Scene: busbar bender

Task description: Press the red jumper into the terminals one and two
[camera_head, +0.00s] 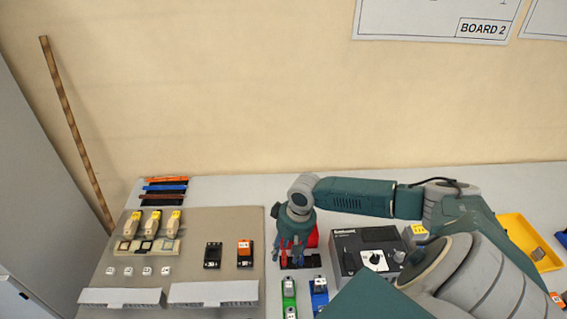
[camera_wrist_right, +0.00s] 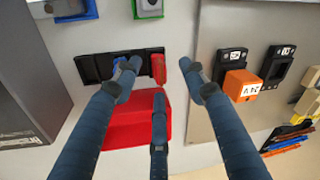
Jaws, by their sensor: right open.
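A small red piece that looks like the red jumper (camera_wrist_right: 158,69) stands at one end of a black holder (camera_wrist_right: 92,67) in the right wrist view. A blue piece (camera_wrist_right: 119,68) sits in the same holder. My right gripper (camera_wrist_right: 160,72) is open above the holder. Its blue fingers spread around the red piece, with no clear contact. In the head view the right gripper (camera_head: 292,253) points down over the holder (camera_head: 302,262), just right of the beige mat, and mostly hides the red piece. I cannot make out which parts are terminals one and two. My left gripper is not in view.
A red bin (camera_wrist_right: 135,124) stands close to the holder. A green block (camera_head: 289,297) and a blue block (camera_head: 319,290) are in front of it. A dark box with knobs (camera_head: 366,252) stands to the right. The beige mat (camera_head: 190,273) holds several small parts.

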